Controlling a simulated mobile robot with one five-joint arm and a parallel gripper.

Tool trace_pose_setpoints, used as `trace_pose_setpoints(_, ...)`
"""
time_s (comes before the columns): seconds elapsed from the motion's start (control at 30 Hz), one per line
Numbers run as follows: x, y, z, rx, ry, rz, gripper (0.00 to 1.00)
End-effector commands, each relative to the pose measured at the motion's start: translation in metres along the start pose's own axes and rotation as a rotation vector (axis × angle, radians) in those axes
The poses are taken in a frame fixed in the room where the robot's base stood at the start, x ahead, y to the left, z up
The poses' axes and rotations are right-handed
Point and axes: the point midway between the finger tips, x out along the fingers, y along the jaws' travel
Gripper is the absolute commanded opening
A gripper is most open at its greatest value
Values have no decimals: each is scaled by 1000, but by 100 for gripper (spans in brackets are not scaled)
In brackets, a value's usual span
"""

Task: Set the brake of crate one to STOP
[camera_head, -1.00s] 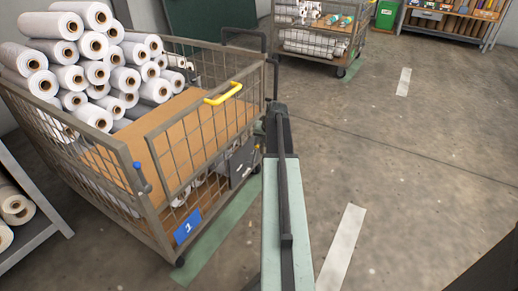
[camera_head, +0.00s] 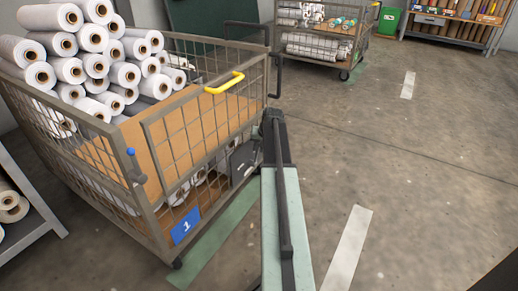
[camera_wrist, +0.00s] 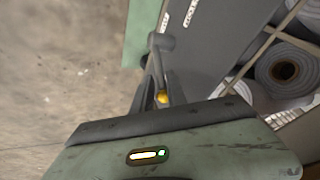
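Crate one (camera_head: 150,222) is a wire-sided trolley at the left with a blue "1" plate (camera_head: 185,227) low on its corner. A dark brake plate (camera_head: 243,162) sits low on its near long side, partly behind my arm. In the wrist view the grey plate (camera_wrist: 205,60) carries small white lettering, too blurred to read for certain. My gripper (camera_wrist: 160,60) is close in front of this plate, with a yellow knob (camera_wrist: 163,98) between its narrow fingers. The brake lever's position and any firm grip on it cannot be told. The head view hides my gripper.
White rolls (camera_head: 95,65) are stacked in the crate, and a yellow handle (camera_head: 224,83) tops its side gate. A shelf (camera_head: 35,235) stands at the far left. Another crate (camera_head: 320,42) stands at the back. The floor to the right is clear.

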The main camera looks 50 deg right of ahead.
Motion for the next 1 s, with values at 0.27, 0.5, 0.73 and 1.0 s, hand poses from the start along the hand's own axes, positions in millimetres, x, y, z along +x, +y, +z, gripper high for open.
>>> trace_pose_setpoints(0.27, 0, -4, 0, -1, 1, -7, 0)
trace_pose_setpoints(0.5, 1, -6, 0, -1, 2, -9, 0)
trace_pose_setpoints(0.73, 1, -7, -1, -2, 2, -11, 0)
trace_pose_setpoints(1.0, 1, -8, -1, -4, 3, -12, 0)
